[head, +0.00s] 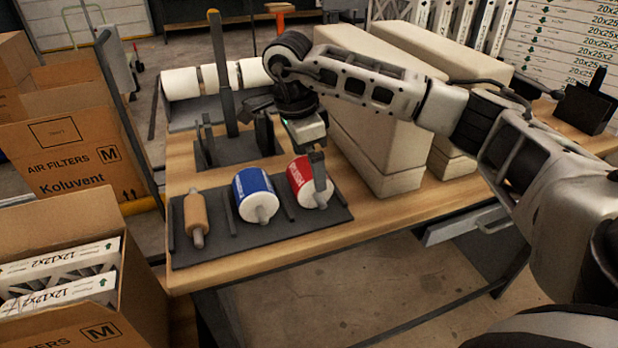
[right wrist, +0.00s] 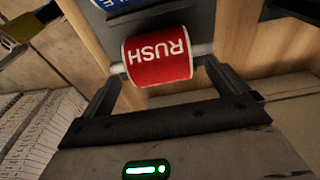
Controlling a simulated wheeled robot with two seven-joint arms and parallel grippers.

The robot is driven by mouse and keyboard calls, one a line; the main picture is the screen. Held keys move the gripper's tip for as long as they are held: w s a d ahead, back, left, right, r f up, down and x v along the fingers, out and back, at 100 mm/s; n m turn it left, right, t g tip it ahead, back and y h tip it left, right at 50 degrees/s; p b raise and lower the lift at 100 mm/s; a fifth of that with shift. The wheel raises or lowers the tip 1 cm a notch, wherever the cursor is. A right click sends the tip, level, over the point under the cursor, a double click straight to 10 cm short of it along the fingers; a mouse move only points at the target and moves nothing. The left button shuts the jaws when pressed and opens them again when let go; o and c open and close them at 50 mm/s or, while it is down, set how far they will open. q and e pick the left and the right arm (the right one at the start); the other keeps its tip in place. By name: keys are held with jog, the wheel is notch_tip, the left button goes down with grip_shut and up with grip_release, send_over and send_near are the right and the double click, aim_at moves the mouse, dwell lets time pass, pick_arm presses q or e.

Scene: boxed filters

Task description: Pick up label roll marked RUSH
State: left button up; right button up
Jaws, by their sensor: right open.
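The red label roll marked RUSH (head: 304,182) lies on the dark rack (head: 250,248) on the wooden table, at the rack's right end. Its white end faces the front. In the right wrist view the RUSH roll (right wrist: 157,56) sits just beyond and between the fingers, its lettering upside down. My right gripper (head: 318,172) is at the roll from above and behind, open, with one finger showing in front of the roll's right side. Its two fingers also show in the right wrist view (right wrist: 160,85). I cannot tell whether a finger touches the roll. My left gripper is not in view.
A blue roll (head: 252,190) and a brown roll (head: 195,214) lie left of the red one, split by dark dividers. Tall beige boxes (head: 365,125) stand close behind on the right. An open carton of filters (head: 75,325) is at front left.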

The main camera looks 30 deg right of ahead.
jog(key=c, duration=1.8)
jog(key=shift+o, duration=0.2)
